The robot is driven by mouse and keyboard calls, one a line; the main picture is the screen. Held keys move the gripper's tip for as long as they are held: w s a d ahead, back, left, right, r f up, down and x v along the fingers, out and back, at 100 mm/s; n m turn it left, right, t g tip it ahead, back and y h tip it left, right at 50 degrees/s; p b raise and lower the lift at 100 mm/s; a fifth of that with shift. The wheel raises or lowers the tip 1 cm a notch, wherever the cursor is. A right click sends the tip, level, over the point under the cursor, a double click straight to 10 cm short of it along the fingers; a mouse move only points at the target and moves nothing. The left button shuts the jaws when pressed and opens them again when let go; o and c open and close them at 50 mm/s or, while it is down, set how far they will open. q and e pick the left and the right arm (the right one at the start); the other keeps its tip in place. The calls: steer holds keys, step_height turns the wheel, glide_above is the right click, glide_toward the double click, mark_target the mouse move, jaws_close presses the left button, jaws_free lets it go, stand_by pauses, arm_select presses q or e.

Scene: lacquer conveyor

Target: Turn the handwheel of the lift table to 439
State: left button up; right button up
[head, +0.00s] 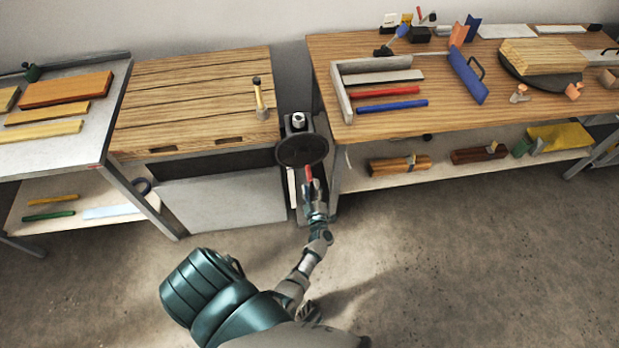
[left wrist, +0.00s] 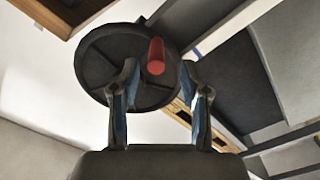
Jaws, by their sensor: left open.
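The handwheel (head: 301,150) is a dark round disc on a narrow dark stand between the wooden cabinet and the workbench. Its red handle (head: 308,174) sticks out near the lower rim. My left gripper (head: 314,192) is open just below the handle in the head view. In the left wrist view the wheel (left wrist: 98,62) faces me, and the red handle (left wrist: 156,57) shows in the gap between the open fingers (left wrist: 160,78); I see no contact. A light hexagonal part (head: 299,118) sits above the wheel. I can read no number. My right gripper is not in view.
The wooden-topped cabinet (head: 190,95) stands close on the left, with a hammer-like tool (head: 260,98) upright on it. The workbench (head: 440,110), with tools and bars on top, stands close on the right. Open floor (head: 470,250) lies in front.

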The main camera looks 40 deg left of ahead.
arm_select(q)
steer(key=v, duration=0.6)
steer(key=shift+d+f, duration=0.1)
steer(key=shift+d, duration=0.05)
steer(key=s+d+f+m+h+p, duration=0.1)
steer(key=s+d+f+m+h, duration=0.2)
steer(key=d+f+m+h, duration=0.4)
steer(key=s+d+f+m+h, duration=0.3)
steer(key=d+f+m+h, duration=0.3)
steer(key=d+m+h, duration=0.15)
steer(key=s+f+m+g, duration=0.3)
steer(key=s+f+g, duration=0.1)
steer(key=s, duration=0.7)
steer(key=s+f+m+g+p, duration=0.1)
steer(key=s+f+m+g, duration=0.2)
steer(key=s, duration=0.9)
steer(key=f+g, duration=0.1)
steer(key=g, duration=0.2)
steer(key=shift+a+f+y, duration=0.15)
steer(key=shift+f+y, duration=0.2)
steer(key=shift+f, duration=0.05)
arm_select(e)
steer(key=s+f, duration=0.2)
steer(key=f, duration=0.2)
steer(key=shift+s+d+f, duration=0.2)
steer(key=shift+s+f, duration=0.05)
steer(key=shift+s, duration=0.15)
